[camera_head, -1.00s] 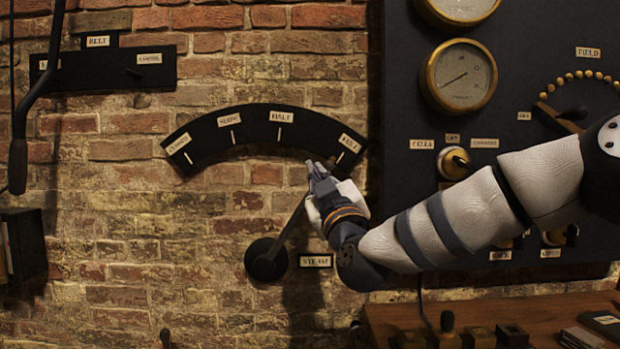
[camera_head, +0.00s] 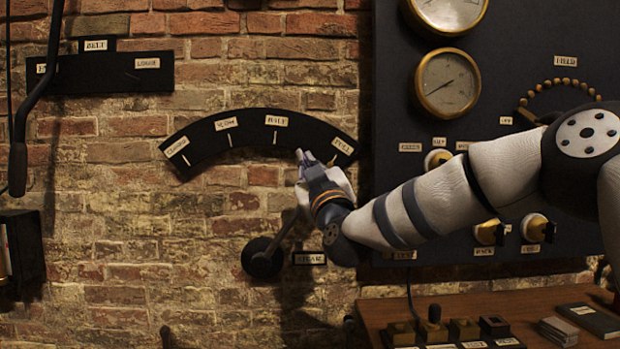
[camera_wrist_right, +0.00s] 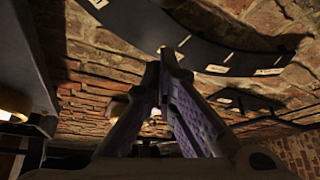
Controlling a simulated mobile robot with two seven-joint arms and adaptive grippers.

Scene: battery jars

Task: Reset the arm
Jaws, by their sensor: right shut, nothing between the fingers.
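My right gripper (camera_head: 301,156) is at the right part of the black arc scale (camera_head: 205,143), below and left of its rightmost label. Its fingers are together and hold nothing. The right wrist view shows the two fingers (camera_wrist_right: 167,62) meeting at the tips, below the dark arc plate (camera_wrist_right: 200,50). The steam lever (camera_head: 280,240) slants up and right from its round black pivot (camera_head: 262,257). Its upper end is hidden behind my gripper and wrist, and I cannot tell whether they touch. My left gripper is not in view.
A dark panel (camera_head: 400,120) with gauges (camera_head: 447,83) and knobs (camera_head: 488,232) stands at the right, behind my arm. A wooden desk (camera_head: 380,308) with small boxes is below. A black lever (camera_head: 18,170) hangs at the left.

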